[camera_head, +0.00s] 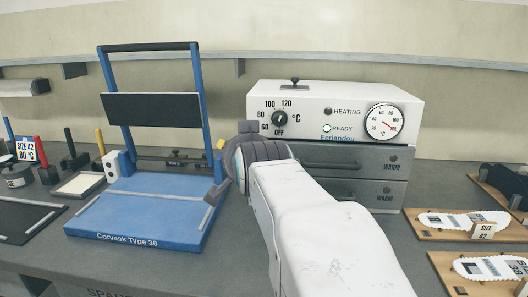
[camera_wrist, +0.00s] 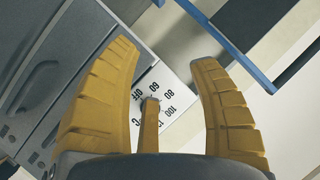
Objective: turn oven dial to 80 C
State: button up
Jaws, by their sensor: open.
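The oven (camera_head: 330,97) is a white control panel above grey drawers. Its black dial (camera_head: 279,118) is ringed by OFF, 60, 80, 100 and 120 marks; its pointer is too small to read surely. My gripper (camera_head: 221,146) is left of the oven front, mostly hidden behind my wrist, with a bit of yellow finger showing. In the wrist view my gripper (camera_wrist: 164,55) is open with yellow fingers spread. The dial (camera_wrist: 150,102) lies between them, partly hidden by a middle yellow finger. I cannot tell whether that finger touches it.
A round gauge (camera_head: 385,122) with a red needle sits right of the HEATING and READY lamps. A blue-framed press (camera_head: 140,220) stands left of my gripper. Insole boards (camera_head: 455,233) lie at right.

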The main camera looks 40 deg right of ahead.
aim_at(279, 122)
jog(key=s+d+r+m+t+h+b, duration=0.1)
jog(key=s+d+r+m+h+b, duration=0.15)
jog(key=d+m+h+b, duration=0.55)
jog(key=shift+w+d+r+n+y+p, duration=0.2)
jog(key=shift+w+d+n+y, duration=0.3)
jog(key=shift+w+d, duration=0.55)
jog(key=shift+w+d+r+n+y+p, duration=0.1)
jog(key=shift+w+d+n+y+p, duration=0.35)
jog(key=shift+w+d, duration=0.55)
jog(key=shift+w+d+r+n+y+p, duration=0.15)
jog(key=shift+w+d+n+y, duration=0.4)
jog(key=shift+d, duration=0.8)
jog(key=shift+o, duration=0.2)
jog(key=shift+w, duration=0.1)
grip_shut()
